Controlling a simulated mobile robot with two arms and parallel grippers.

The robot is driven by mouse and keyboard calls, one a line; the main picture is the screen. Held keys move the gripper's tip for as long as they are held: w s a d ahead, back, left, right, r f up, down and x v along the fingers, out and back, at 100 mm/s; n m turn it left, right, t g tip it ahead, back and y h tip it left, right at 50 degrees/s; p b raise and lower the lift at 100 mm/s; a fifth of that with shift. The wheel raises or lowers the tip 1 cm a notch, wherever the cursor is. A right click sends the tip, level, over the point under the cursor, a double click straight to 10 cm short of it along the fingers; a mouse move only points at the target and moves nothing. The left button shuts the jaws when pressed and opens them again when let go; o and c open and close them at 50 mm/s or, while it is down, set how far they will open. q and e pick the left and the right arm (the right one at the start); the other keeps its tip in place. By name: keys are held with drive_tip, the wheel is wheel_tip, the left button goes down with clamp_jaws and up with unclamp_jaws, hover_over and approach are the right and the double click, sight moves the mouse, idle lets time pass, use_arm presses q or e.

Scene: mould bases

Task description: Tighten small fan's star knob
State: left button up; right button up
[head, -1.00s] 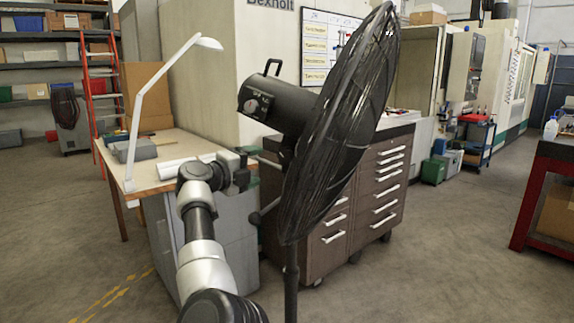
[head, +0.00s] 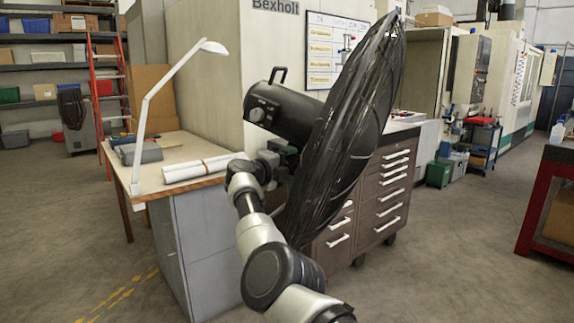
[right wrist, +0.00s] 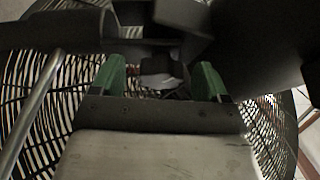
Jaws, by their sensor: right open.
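The black pedestal fan (head: 345,140) stands in the middle of the head view, its round grille seen nearly edge-on. Its motor housing (head: 290,107) has a grey dial on its rear face. My right gripper (head: 283,160) is at the fan's neck, just under the housing. In the right wrist view its green-lined fingers (right wrist: 162,80) are apart. A small grey rounded part (right wrist: 158,80), possibly the star knob, shows between or just beyond them; contact cannot be told. In the head view the knob is hidden by my gripper. My left gripper is out of view.
A workbench (head: 178,158) with white rolls (head: 200,168) and a white lamp (head: 150,100) stands left of the arm. A brown drawer cabinet (head: 385,185) stands behind the fan. Open floor lies to the right, before a red-framed table (head: 533,205).

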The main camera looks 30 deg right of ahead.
drive_tip(key=c, duration=0.9)
drive_tip(key=shift+c, duration=0.2)
drive_tip(key=m+y+p, duration=0.1)
drive_tip(key=m, duration=0.1)
drive_tip(key=shift+r+m, duration=0.15)
drive_tip(key=shift+m, duration=0.15)
drive_tip(key=shift+s+m+t+y, duration=0.1)
drive_tip(key=shift+m+t+y, duration=0.2)
drive_tip(key=shift+m+y, duration=0.8)
drive_tip(key=shift+m+h, duration=0.3)
drive_tip(key=shift+m, duration=0.1)
